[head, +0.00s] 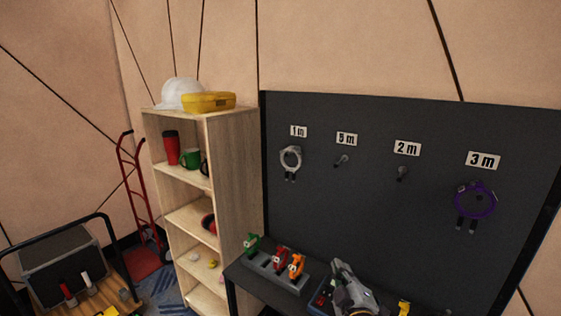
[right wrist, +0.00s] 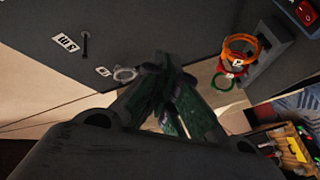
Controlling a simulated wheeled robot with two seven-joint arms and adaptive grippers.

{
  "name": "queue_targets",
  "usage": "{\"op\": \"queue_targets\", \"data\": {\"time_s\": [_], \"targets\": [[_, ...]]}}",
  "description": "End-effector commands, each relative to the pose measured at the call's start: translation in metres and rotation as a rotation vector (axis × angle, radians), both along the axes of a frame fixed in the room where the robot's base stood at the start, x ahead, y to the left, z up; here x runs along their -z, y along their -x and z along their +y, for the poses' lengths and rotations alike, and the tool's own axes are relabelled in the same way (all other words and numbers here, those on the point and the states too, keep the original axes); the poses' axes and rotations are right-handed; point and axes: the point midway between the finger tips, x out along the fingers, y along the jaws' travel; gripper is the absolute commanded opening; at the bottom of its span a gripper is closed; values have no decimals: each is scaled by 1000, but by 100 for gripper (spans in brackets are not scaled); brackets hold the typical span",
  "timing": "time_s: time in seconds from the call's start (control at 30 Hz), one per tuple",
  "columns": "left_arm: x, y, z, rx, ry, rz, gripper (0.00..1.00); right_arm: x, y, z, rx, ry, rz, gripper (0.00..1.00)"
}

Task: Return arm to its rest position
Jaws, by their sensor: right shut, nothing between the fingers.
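My right gripper (head: 340,272) is low in the head view, in front of the dark board (head: 370,220) and above the dark table. In the right wrist view its two dark fingers (right wrist: 158,66) come together at the tips with nothing between them. The board carries a white coiled cable (head: 291,158) under the "1 m" label and a purple coiled cable (head: 474,200) under the "3 m" label. The hooks under "5 m" (head: 342,160) and "2 m" (head: 403,173) are bare. The left gripper is not in view.
A grey rack (head: 262,265) with green, red and orange items stands on the table left of my gripper. A cart (head: 55,265) and a red hand truck (head: 140,195) stand at left.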

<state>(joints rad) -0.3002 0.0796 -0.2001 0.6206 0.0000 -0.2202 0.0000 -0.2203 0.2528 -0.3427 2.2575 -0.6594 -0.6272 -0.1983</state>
Motion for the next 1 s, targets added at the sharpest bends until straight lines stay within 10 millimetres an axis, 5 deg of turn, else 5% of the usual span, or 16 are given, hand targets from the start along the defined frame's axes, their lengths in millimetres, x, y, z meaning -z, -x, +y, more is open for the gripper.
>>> {"op": "queue_targets", "data": {"time_s": [0.27,0.6,1.0], "targets": [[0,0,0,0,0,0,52,64,36,-38,156,-216,286,0],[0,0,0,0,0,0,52,136,108,-60,325,-442,652,0],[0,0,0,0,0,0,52,180,190,-60,451,-601,979,0]]}}
